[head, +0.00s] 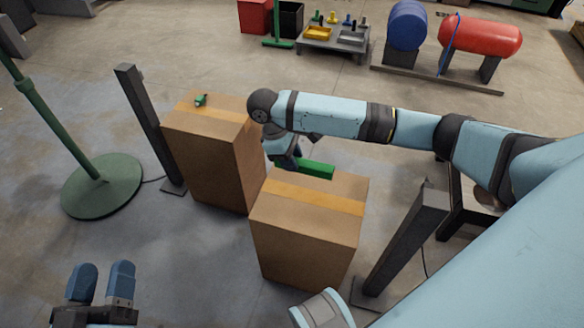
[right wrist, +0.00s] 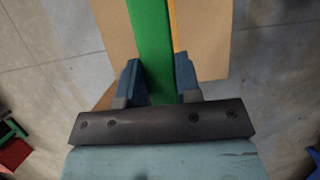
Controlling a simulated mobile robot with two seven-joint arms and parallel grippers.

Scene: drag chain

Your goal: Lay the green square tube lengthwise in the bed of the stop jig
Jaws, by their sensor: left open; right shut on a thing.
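The green square tube (head: 318,169) shows at the far edge of the nearer cardboard box. My right gripper (head: 290,163) is at its left end. In the right wrist view the fingers of my right gripper (right wrist: 157,78) are shut on the green tube (right wrist: 148,35), which runs straight out over the box top. I cannot tell whether the tube touches the box. My left gripper (head: 100,285) is open and empty at the bottom left. A small green and dark item (head: 200,100) lies on the farther box; I cannot make out the stop jig with certainty.
The nearer box (head: 305,235) and the farther box (head: 215,170) stand close together. Dark posts rise at the left (head: 150,125) and right (head: 410,240). A green stand (head: 100,185) is at far left. A low table with trays (head: 335,40) and tanks (head: 480,36) are behind.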

